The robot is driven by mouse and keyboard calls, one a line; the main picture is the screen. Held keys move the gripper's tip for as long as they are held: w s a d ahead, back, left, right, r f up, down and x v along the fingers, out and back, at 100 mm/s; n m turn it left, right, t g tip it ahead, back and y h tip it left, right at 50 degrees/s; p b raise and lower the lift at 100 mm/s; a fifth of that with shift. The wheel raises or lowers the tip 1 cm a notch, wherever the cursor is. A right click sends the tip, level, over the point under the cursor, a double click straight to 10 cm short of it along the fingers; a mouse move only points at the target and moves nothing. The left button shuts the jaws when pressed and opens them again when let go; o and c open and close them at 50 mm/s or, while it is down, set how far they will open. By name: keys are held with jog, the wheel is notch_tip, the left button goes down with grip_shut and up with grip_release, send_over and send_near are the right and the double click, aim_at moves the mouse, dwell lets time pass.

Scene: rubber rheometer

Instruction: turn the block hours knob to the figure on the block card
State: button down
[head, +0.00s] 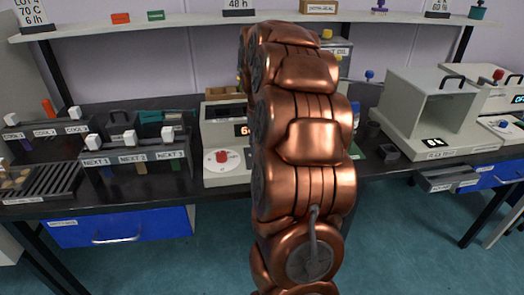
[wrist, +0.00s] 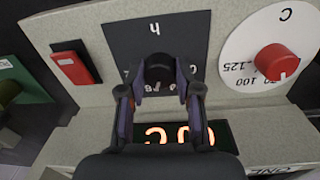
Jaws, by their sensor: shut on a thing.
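The black hours knob (wrist: 158,68) sits on a dark square panel (wrist: 122,38) marked "h", in the wrist view, which shows the block upside down. My gripper (wrist: 160,92) is shut on this knob, one finger on each side. The fingers cover part of the scale, and the knob's pointer cannot be made out. In the head view the block (head: 226,178) stands mid-bench, and my copper arm hides its right part, the hours knob and my gripper. A card reading "48 h" (head: 238,5) stands on the shelf above the block; its top is cut off.
In the wrist view a red temperature knob (wrist: 277,62) on a white dial is at right, a red switch (wrist: 75,66) at left, and a lit display (wrist: 180,134) is partly hidden below. Racks (head: 135,152) stand left; a clear-fronted box (head: 430,110) stands right.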

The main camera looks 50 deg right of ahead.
jog(key=shift+m, duration=0.6)
jog(key=c, duration=0.8)
grip_release()
jog(key=shift+r, duration=0.1)
jog(key=shift+w+a+r, duration=0.1)
jog(key=shift+r, duration=2.85)
jog(key=shift+w+a+r, duration=0.1)
jog(key=shift+r, duration=2.85)
